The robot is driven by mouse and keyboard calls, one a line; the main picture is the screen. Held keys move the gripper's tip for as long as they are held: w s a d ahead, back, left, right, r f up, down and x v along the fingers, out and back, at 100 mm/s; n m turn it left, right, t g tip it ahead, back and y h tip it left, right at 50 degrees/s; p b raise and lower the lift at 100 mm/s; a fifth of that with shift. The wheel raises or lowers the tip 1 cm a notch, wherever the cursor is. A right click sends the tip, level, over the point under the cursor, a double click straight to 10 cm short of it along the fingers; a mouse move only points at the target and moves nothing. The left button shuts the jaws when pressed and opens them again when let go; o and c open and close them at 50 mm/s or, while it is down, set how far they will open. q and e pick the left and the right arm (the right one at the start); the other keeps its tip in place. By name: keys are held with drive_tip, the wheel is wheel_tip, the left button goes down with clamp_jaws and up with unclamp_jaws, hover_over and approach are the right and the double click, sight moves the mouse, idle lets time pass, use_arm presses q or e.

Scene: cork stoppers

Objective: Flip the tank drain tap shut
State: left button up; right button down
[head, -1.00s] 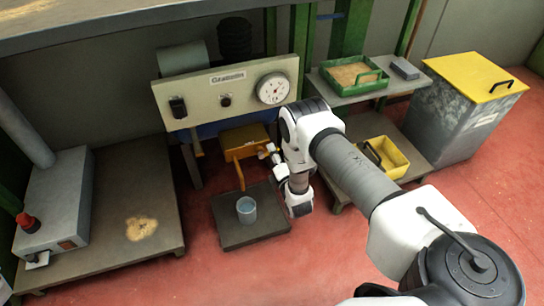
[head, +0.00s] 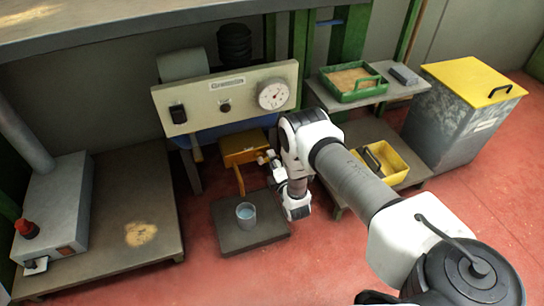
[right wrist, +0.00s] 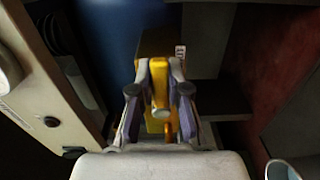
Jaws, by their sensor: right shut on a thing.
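My right gripper (head: 266,158) is at the right side of this body. In the right wrist view the fingers (right wrist: 160,108) are closed in front of the yellow body (right wrist: 153,70), with a small orange part (right wrist: 168,130) between them, likely the tap's lever. The fingers hide most of what they grip, so the tap's position cannot be told. My left gripper is out of view.
A cup (head: 246,215) of bluish liquid stands on the dark tray (head: 262,239) under the orange piece. The panel (head: 240,101) with its gauge (head: 273,95) is close above my gripper. A yellow bin (head: 392,168) is right of my arm. Red floor is clear in front.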

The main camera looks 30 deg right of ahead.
drive_tip(key=c, duration=1.1)
unclamp_jaws()
drive_tip(key=v, duration=1.2)
